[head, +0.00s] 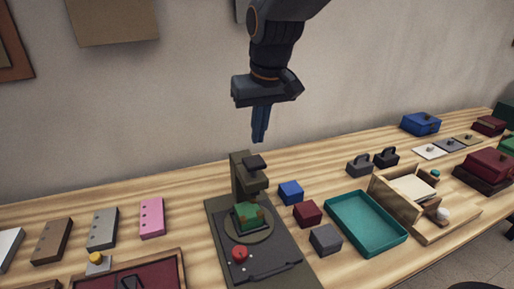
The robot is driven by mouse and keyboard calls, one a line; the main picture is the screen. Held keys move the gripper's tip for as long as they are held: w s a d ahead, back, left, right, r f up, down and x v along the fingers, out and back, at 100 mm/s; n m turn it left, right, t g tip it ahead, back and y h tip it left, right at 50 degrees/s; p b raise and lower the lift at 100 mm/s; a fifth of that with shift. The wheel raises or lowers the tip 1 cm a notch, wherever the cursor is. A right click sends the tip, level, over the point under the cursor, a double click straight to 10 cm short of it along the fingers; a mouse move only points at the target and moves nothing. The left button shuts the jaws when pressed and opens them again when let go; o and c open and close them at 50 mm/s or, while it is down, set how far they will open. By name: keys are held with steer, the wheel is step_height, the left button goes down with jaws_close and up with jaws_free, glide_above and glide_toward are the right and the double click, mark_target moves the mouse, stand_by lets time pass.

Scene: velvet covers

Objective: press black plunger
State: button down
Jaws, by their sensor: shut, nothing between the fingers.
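A dark press stand (216,216) with an olive-brown column is on the wooden table. A black plunger (255,162) sits on top of its head. Below the head, a green and brown block (250,214) rests on a round plate. A red knob (239,253) is on the front of the base. My gripper (259,139) points down with its blue fingers shut and empty. In the picture it is just above the plunger, with a visible gap between them.
Blue (290,192), dark red (307,213) and grey (326,239) blocks lie right of the stand. A teal tray (366,250) and a wooden open box (440,233) are further right. Several flat coloured blocks stand at the left. The air around my gripper is clear.

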steer(key=shift+b+v, duration=0.3)
steer(key=shift+v, duration=2.05)
